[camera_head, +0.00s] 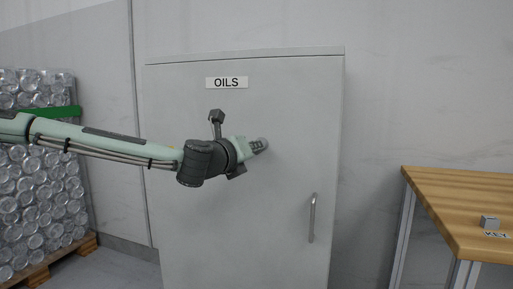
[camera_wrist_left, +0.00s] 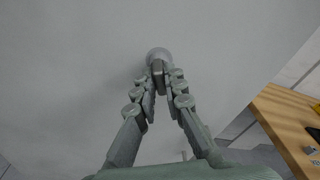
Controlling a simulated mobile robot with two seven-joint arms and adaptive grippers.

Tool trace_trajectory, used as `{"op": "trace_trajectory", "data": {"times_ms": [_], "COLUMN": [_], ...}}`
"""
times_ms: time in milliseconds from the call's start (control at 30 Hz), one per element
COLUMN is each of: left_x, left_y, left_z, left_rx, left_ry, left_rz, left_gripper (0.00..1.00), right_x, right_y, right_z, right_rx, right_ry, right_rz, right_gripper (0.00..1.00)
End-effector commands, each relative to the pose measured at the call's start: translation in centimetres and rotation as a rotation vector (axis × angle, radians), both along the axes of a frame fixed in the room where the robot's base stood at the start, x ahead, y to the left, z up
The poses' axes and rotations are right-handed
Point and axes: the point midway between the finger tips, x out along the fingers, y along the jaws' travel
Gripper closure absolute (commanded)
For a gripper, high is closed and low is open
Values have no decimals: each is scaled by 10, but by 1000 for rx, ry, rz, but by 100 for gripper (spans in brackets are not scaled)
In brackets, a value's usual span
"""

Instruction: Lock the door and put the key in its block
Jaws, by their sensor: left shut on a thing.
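The door belongs to the grey cabinet (camera_head: 210,120) labelled OILS, and it looks closed. My left gripper (camera_head: 260,145) is in front of the door's upper right part. In the left wrist view my left gripper (camera_wrist_left: 158,90) is shut on the grey key (camera_wrist_left: 158,74). Its far end meets a round grey lock (camera_wrist_left: 158,54) on the door; how deep it sits is hidden. The small grey key block (camera_head: 489,221) stands on the wooden table at the right, beside a KEY label. My right gripper is not in view.
A vertical door handle (camera_head: 312,218) is below and right of my left gripper. The wooden table (camera_head: 450,190) stands to the right, apart from the cabinet. A pallet stack of clear round items (camera_head: 40,200) stands at the left.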

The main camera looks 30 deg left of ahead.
Motion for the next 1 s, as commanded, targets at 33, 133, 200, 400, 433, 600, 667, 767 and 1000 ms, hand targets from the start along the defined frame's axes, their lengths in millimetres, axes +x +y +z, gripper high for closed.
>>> {"op": "trace_trajectory", "data": {"times_ms": [33, 133, 200, 400, 433, 600, 667, 767, 1000], "left_x": [0, 0, 0, 0, 0, 0, 0, 0, 0], "left_y": [0, 0, 0, 0, 0, 0, 0, 0, 0], "left_z": [0, 1, 0, -1, -1, -1, -1, -1, -2], "left_rx": [0, 0, -4, -55, -63, -115, -133, -163, -233], "left_ry": [0, -1, -2, -15, -18, -30, -33, -41, -56], "left_rz": [0, 0, 0, 1, 0, 1, 0, 0, 0], "left_gripper": [100, 100, 100, 100, 100, 100, 100, 100, 100], "right_x": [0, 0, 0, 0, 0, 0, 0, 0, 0], "right_y": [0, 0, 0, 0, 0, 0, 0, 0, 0], "right_z": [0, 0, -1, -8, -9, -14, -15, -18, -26], "right_rx": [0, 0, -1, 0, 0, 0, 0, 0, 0], "right_ry": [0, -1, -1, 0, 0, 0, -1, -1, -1], "right_rz": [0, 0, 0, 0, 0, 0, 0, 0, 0], "right_gripper": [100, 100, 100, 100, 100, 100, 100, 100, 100]}}
